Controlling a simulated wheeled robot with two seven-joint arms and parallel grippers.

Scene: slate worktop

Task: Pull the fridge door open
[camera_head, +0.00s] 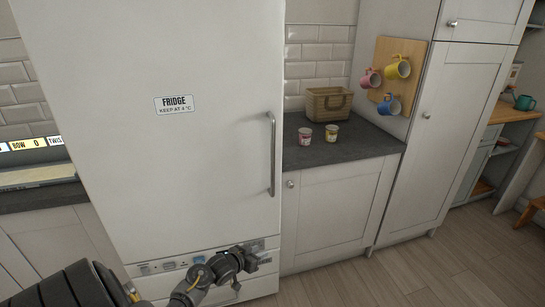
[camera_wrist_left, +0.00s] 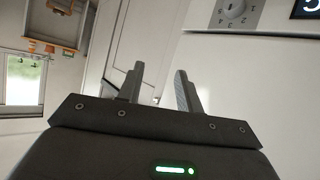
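The white fridge door (camera_head: 200,130) with a "FRIDGE" label (camera_head: 174,104) fills the left-middle of the head view and looks closed. Its long vertical grey handle (camera_head: 272,153) runs along the door's right side. My left gripper (camera_head: 262,258) is low in front of the fridge's bottom panel, below the handle and apart from it. In the left wrist view its two fingers (camera_wrist_left: 160,72) stand apart with nothing between them. The handle cannot be made out in that view. My right gripper is not in view.
A dark counter (camera_head: 345,149) right of the fridge holds a woven basket (camera_head: 328,104) and two small pots (camera_head: 318,134). Mugs (camera_head: 398,67) hang on a wooden board (camera_head: 383,52) beyond. The wooden floor (camera_head: 430,270) at the right is clear.

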